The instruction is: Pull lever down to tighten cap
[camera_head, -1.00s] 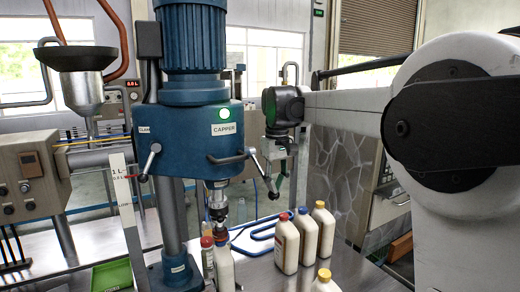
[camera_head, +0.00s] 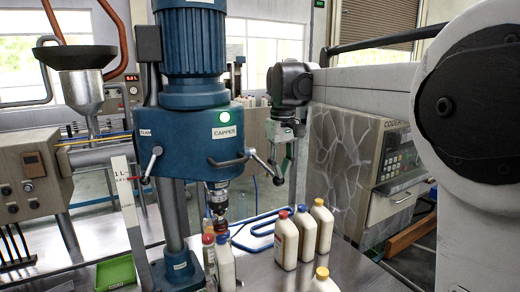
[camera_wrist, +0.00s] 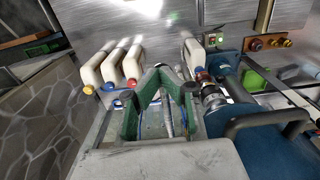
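The blue capper (camera_head: 205,135) stands on the metal table with a green light lit. Its right-hand lever (camera_head: 264,167) slants down to the right and ends in a dark knob (camera_head: 278,181). My gripper (camera_head: 285,170) points down right beside the knob; I cannot tell whether they touch. In the wrist view, the green fingers of my gripper (camera_wrist: 165,70) lean in toward each other at the tips, and a grip on the lever cannot be made out.
White bottles with blue, red and yellow caps stand to the right, among them a red-capped bottle (camera_head: 285,240). A green tray (camera_head: 116,273) is at the left. A stone-patterned cabinet (camera_head: 345,175) stands behind my arm.

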